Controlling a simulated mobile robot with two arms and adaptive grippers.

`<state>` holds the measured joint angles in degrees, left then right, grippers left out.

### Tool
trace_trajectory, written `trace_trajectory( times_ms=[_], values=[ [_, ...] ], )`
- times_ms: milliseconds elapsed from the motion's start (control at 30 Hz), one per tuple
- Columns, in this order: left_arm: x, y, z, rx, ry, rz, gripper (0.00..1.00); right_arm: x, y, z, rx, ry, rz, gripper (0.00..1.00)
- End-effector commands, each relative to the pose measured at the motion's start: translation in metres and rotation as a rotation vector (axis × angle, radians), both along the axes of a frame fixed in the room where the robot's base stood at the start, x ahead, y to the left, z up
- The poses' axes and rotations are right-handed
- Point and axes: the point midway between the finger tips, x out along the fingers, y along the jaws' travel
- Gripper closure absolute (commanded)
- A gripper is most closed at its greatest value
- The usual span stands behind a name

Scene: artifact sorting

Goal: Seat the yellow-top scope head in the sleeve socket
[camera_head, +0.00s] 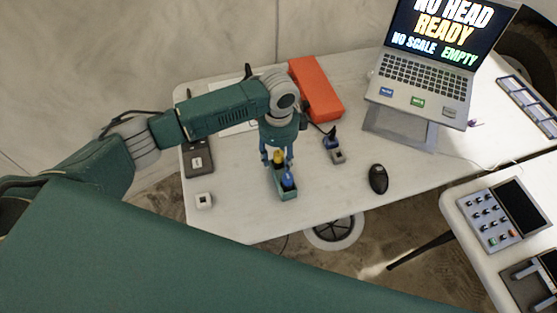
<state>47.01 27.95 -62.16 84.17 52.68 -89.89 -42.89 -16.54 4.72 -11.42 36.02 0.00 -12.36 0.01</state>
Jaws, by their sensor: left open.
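The yellow-top scope head (278,157) stands upright in a small teal holder (285,196), next to a blue-top head (288,180). My left gripper (278,160) points down with its open fingers on either side of the yellow top; I cannot tell whether they touch it. A small white block with a dark opening (204,200) lies at the table's front left, apart from the gripper. A small grey piece with a blue part (334,144) stands to the right of the gripper. I cannot tell which of these is the sleeve socket. My right gripper is not in view.
A red-orange box (316,89) lies behind the gripper. A laptop (425,75) on a stand reads "NO HEAD READY". A black mouse (378,179) lies right and a dark device (198,157) left. The white table (235,215) is bare between the white block and the holder.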

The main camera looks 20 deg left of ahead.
Motion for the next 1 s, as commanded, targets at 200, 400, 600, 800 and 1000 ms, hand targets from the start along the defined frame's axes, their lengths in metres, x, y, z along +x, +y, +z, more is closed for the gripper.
trace_trajectory(
  times_ms=[200, 400, 600, 800, 1000],
  values=[
    [0.000, 0.000, 0.000, 0.000, 0.000, 0.000, 0.69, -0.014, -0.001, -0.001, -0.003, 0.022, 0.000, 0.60],
    [0.000, 0.000, 0.000, 0.000, 0.000, 0.000, 1.00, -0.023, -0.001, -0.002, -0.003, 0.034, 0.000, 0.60],
    [0.000, 0.000, 0.001, -0.001, -0.001, 0.000, 1.00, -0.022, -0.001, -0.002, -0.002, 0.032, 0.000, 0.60],
    [0.001, 0.000, 0.008, -0.003, -0.002, 0.001, 1.00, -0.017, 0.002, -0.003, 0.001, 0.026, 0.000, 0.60],
    [0.002, 0.000, 0.035, -0.002, -0.005, -0.001, 1.00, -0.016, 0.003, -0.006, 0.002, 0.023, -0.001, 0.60]
  ],
)
